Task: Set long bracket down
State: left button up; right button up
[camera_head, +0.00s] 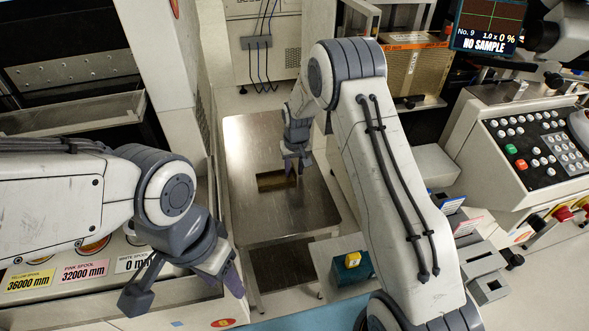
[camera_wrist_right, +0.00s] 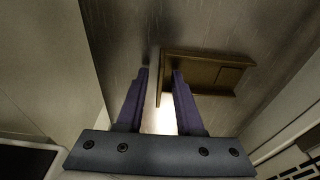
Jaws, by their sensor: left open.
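A flat brownish-gold bracket (camera_wrist_right: 208,72) lies over the metal tabletop in the right wrist view. In the head view it shows as a dark rectangular shape (camera_head: 272,182) near the middle of the metal table (camera_head: 245,145). My right gripper (camera_head: 294,172) points down at the bracket's right end. In the right wrist view its two purple fingers (camera_wrist_right: 160,75) stand apart, with the bracket's edge between their tips and the right finger overlapping it. I see a gap beside that edge. My left gripper (camera_head: 190,288) is open and empty at the lower left, away from the bracket.
A control panel (camera_head: 540,150) is at the right. The metal table is otherwise clear.

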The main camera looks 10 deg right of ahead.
notch_tip(320, 180, up, 11)
jog(key=s+p, duration=0.2)
jog(key=s+a+r+n, duration=0.2)
jog(key=s+a+r, duration=0.4)
jog(key=s+a, duration=0.15)
jog(key=s+a+r+n+g, duration=0.1)
jog(key=s+a+r, duration=0.15)
jog(key=s, duration=0.35)
jog(key=s+a+r+n, duration=0.1)
jog(key=s+a, duration=0.2)
jog(key=s, duration=0.3)
jog(key=s+d+n+y, duration=0.1)
jog(key=s+n, duration=0.2)
jog(key=s, duration=1.4)
jog(key=shift+d+g, duration=0.3)
jog(key=shift+g, duration=0.1)
notch_tip(320, 180, up, 16)
jog(key=p, duration=1.5)
